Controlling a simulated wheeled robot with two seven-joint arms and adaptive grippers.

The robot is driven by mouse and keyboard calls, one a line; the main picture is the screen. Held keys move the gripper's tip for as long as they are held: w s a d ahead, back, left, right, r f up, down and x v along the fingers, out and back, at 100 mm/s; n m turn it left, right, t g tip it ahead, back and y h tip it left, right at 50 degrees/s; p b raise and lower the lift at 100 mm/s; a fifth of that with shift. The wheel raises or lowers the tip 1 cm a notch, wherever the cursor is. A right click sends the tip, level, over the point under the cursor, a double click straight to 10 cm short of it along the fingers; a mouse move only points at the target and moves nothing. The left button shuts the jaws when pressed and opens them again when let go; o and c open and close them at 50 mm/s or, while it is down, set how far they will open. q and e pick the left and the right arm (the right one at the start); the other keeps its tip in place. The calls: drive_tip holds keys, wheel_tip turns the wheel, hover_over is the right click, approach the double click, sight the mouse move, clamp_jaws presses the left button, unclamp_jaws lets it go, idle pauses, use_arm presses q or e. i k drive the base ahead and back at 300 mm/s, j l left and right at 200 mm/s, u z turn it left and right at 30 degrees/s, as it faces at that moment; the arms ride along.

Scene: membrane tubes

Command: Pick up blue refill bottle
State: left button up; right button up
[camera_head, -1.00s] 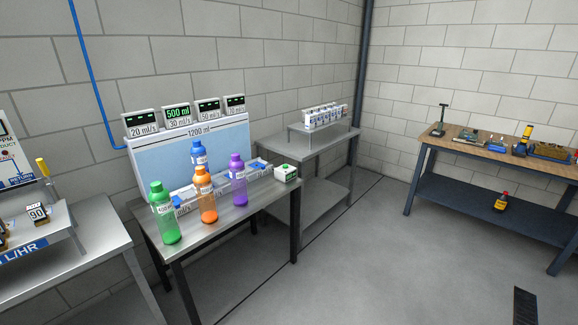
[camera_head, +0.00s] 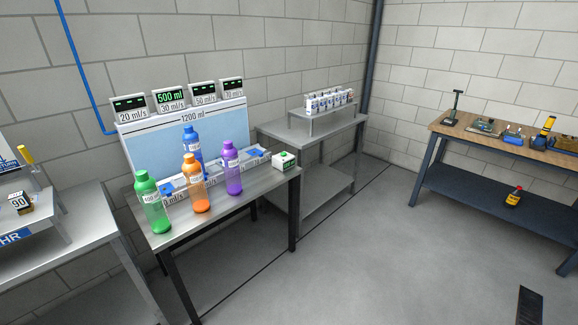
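The blue refill bottle (camera_head: 192,145) stands upright at the back of the metal table (camera_head: 228,205), against the light blue panel. Its lower part is partly hidden by the orange bottle (camera_head: 194,185) in front of it. A purple bottle (camera_head: 232,168) stands to its right, and a green bottle (camera_head: 152,203) stands at the front left. Neither of my grippers shows in the head view.
Small displays (camera_head: 171,99) top the panel (camera_head: 150,150). A green and white box (camera_head: 284,160) sits at the table's right end. Another metal table (camera_head: 85,215) is at left, a shelf table (camera_head: 280,128) behind, a wooden workbench (camera_head: 470,135) at right. Open floor lies centre and right.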

sight(190, 142)
drive_tip(key=i+l+u, duration=0.2)
drive_tip(key=l+u, duration=0.3)
drive_tip(key=i+l+u, duration=0.15)
drive_tip(key=l+u, duration=0.85)
drive_tip(key=l, duration=0.2)
